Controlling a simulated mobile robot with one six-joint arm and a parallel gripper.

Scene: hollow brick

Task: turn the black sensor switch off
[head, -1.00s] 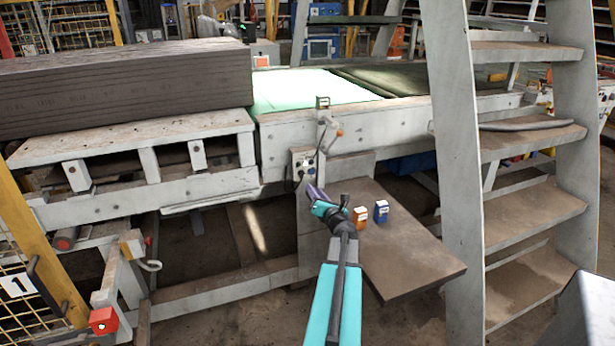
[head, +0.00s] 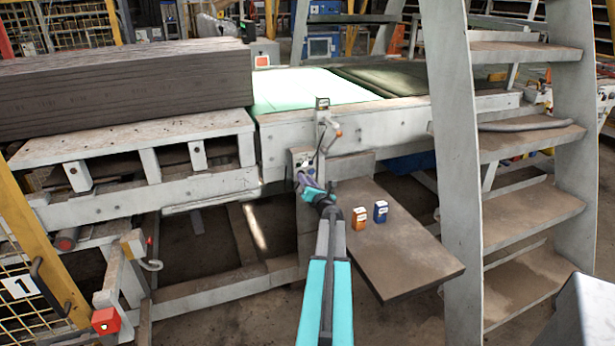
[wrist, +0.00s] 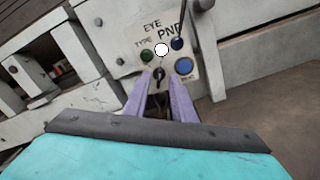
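The black sensor switch (wrist: 159,73) is a small dark knob low on a pale control panel (wrist: 135,101), which is marked "EYE", "TYPE" and "PNP". In the wrist view my gripper (wrist: 161,84) has its two purple fingers apart, one on each side of the switch. I cannot tell whether they touch it or which way the knob points.
A green button (wrist: 146,55), a white one (wrist: 161,49) and blue ones (wrist: 184,66) sit close around the switch. An orange box (head: 359,218) and a blue box (head: 380,211) stand on a brown plate (head: 410,255) right of my arm. A grey ladder (head: 460,160) stands further right.

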